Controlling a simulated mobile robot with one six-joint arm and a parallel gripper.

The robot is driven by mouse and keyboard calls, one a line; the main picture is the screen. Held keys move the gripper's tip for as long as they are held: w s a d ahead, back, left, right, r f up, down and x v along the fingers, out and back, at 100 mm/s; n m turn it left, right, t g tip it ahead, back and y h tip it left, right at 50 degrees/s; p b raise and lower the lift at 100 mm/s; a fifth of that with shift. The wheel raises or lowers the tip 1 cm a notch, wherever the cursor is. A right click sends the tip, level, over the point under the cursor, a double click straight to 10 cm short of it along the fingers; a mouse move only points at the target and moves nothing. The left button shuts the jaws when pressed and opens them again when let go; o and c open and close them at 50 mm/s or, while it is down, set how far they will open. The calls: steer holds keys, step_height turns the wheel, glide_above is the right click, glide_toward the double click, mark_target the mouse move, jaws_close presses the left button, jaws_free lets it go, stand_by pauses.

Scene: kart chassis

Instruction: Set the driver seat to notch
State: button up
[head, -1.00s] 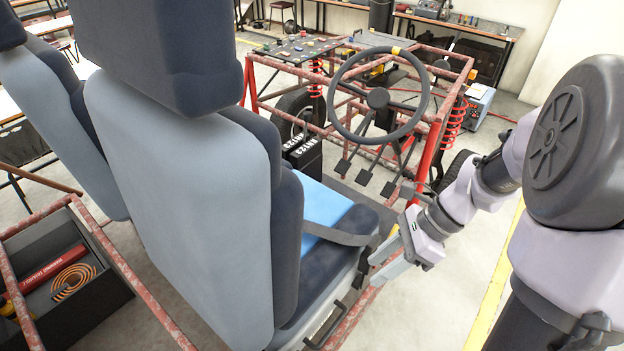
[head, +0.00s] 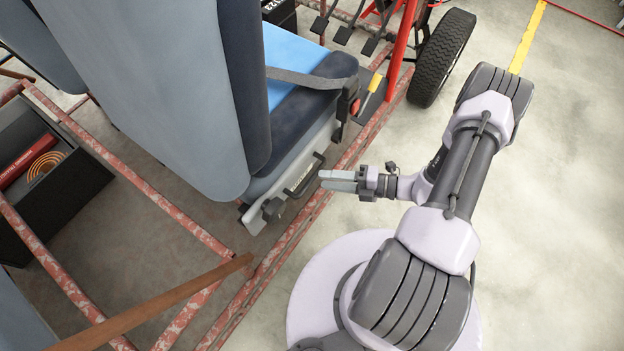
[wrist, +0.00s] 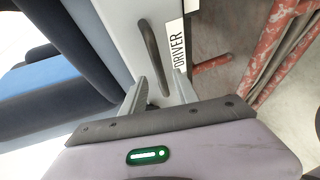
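The driver seat (head: 150,80) has a pale blue-grey back and a dark cushion, and stands at the left in the head view. A black bar handle (head: 304,176) sits on the grey side of its base. In the wrist view the handle (wrist: 152,55) is ahead of the fingers, beside a white DRIVER label (wrist: 180,45). My gripper (head: 322,180) points at the handle from the right, seemingly just short of it. Notch marks cannot be made out.
Rusty red frame tubes (head: 285,240) run below and beside the seat. A brown bar (head: 160,305) crosses the lower left. A tyre (head: 442,58) stands ahead; the floor at right is clear.

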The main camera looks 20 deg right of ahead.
mark_target(312, 177)
steer(key=b+x, duration=0.1)
steer(key=x, duration=0.4)
steer(key=shift+w+a, duration=0.1)
jaws_close()
stand_by(1.2)
